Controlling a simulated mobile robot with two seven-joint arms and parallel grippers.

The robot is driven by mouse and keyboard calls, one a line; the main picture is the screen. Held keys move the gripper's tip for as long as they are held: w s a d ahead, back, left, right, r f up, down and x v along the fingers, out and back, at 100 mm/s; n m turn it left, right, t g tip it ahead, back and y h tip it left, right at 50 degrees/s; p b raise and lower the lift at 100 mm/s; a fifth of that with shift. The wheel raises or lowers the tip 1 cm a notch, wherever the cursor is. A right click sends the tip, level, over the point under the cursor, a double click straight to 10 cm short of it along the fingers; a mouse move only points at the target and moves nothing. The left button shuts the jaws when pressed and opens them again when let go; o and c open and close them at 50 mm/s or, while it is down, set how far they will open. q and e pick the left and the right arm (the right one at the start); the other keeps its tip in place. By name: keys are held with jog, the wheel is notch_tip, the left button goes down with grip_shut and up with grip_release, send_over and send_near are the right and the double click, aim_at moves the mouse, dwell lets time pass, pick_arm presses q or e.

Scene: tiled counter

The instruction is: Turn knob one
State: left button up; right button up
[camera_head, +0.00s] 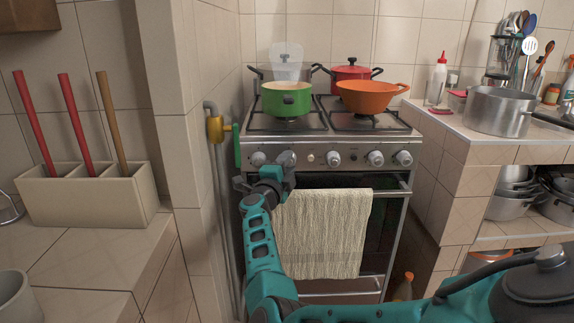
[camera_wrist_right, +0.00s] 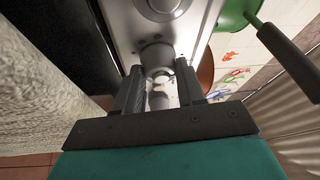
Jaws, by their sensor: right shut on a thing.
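The stove's front panel (camera_head: 350,152) carries a row of several silver knobs. My right gripper (camera_head: 282,172) is at the second knob from the left (camera_head: 287,157), reaching up from below with the teal arm. In the right wrist view the two dark fingers (camera_wrist_right: 158,82) sit on either side of a silver knob (camera_wrist_right: 157,55) and are shut on it. The leftmost knob (camera_head: 257,159) is beside it and free; one neighbouring knob also shows at the top of the wrist view (camera_wrist_right: 165,6). The knob's marking is too small to read. My left gripper is not in view.
A cream towel (camera_head: 322,235) hangs on the oven door just right of my arm. A green pot (camera_head: 286,100) and an orange pan (camera_head: 373,97) stand on the burners. A tiled wall with a yellow gas valve (camera_head: 215,129) is close on the left.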

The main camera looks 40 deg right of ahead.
jog(key=o, duration=1)
jog(key=shift+o, duration=0.2)
jog(key=r+p+v, duration=0.1)
jog(key=v, duration=0.6)
jog(key=shift+a+f, duration=0.25)
jog(key=shift+f, duration=0.25)
jog(key=shift+s, duration=0.1)
